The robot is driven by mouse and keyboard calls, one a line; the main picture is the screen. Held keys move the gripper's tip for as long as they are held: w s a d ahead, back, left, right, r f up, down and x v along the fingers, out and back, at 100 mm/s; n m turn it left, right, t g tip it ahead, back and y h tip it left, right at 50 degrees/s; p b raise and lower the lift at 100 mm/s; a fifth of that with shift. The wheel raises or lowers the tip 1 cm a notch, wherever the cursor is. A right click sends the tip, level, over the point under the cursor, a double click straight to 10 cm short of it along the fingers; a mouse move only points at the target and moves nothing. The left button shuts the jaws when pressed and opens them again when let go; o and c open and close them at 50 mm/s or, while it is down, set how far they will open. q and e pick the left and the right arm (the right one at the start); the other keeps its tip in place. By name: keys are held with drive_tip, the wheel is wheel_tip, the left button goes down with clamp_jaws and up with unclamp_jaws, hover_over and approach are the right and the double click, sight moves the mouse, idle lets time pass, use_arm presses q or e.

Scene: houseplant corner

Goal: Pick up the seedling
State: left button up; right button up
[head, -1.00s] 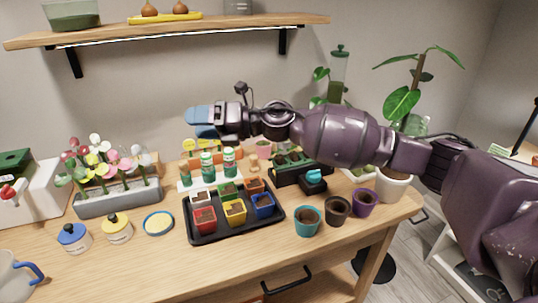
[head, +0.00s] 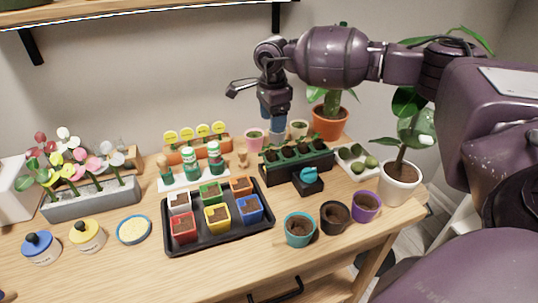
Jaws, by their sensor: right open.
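Several small green seedlings (head: 287,151) stand in a row in a dark planter tray (head: 300,167) at the back right of the table. I cannot tell which one the task means. My right gripper (head: 273,136) points down with blue fingers, open and empty, above and just behind the left part of the tray. Its fingers partly hide the small pots behind. My left gripper is not in view.
A black tray (head: 215,239) with several coloured pots stands in front. Teal (head: 299,231), black (head: 334,218) and purple (head: 366,207) pots stand near the right edge. A black block with a teal knob (head: 308,181) sits before the planter. A leafy plant's white pot (head: 399,185) is right.

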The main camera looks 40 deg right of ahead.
hover_over(271, 151)
drive_tip(key=f, duration=0.5)
drive_tip(key=shift+s, duration=0.3)
drive_tip(key=shift+w+f, duration=0.15)
drive_tip(key=shift+f, duration=1.4)
drive_tip(key=shift+w+f, duration=0.15)
drive_tip(key=shift+f, duration=1.35)
drive_tip(key=c, duration=1)
